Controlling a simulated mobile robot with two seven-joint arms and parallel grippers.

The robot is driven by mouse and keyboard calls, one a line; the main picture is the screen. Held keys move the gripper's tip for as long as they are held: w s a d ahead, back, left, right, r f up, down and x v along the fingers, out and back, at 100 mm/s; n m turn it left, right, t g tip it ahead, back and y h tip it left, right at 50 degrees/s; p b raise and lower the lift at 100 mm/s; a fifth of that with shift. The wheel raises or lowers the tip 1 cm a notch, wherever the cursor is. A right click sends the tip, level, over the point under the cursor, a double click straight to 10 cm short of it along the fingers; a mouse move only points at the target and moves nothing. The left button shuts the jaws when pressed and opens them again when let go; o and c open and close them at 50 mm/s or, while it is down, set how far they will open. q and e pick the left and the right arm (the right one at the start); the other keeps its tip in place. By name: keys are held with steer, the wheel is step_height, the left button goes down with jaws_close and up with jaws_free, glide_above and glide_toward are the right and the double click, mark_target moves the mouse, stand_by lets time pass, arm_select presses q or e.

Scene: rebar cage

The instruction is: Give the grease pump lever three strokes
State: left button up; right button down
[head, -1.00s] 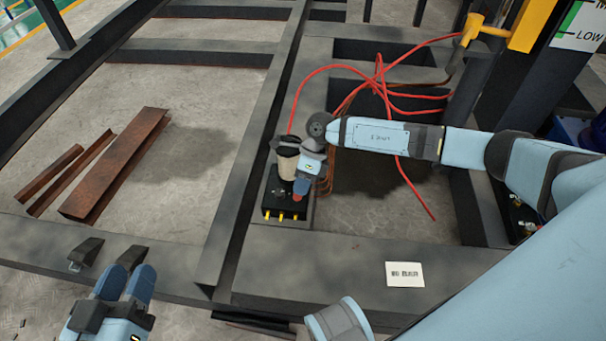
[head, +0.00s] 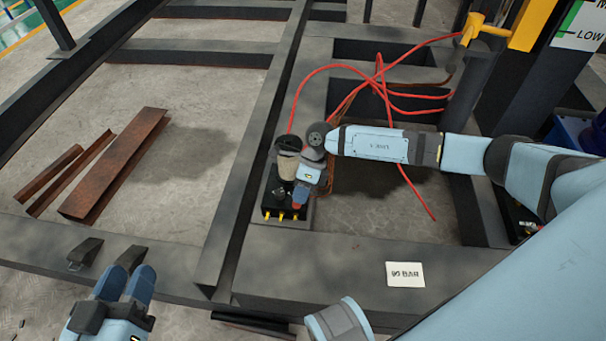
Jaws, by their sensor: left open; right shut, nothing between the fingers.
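The grease pump (head: 285,214) is a black block with brass fittings along its front, standing on a dark steel beam. A cup-like reservoir with a dark top (head: 288,160) rises from its back. My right gripper (head: 300,200) is shut and points down at the right side of the pump, very close to it. The pump lever cannot be made out; my gripper and wrist cover that side. Whether the fingers touch the lever cannot be told. My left gripper (head: 128,284) is open and empty at the bottom left, well away from the pump.
Red hoses (head: 378,85) loop over the frame behind the pump. Rusty steel sections (head: 115,165) lie on the floor at left. A white label (head: 405,275) lies on the front beam (head: 330,262). A yellow post (head: 530,25) stands at the top right.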

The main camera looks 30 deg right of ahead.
mark_target(300, 206)
steer(key=shift+s+f, duration=0.1)
steer(key=shift+f, duration=0.15)
steer(key=shift+s+a+f, duration=0.25)
steer(key=shift+f, duration=0.3)
steer(key=shift+s+a+f+b, duration=0.15)
steer(key=shift+s+f+b, duration=0.1)
steer(key=shift+f+b, duration=0.25)
steer(key=shift+f, duration=0.2)
steer(key=shift+s+a+f, duration=0.15)
steer(key=shift+s+f, duration=0.05)
steer(key=shift+f, duration=0.35)
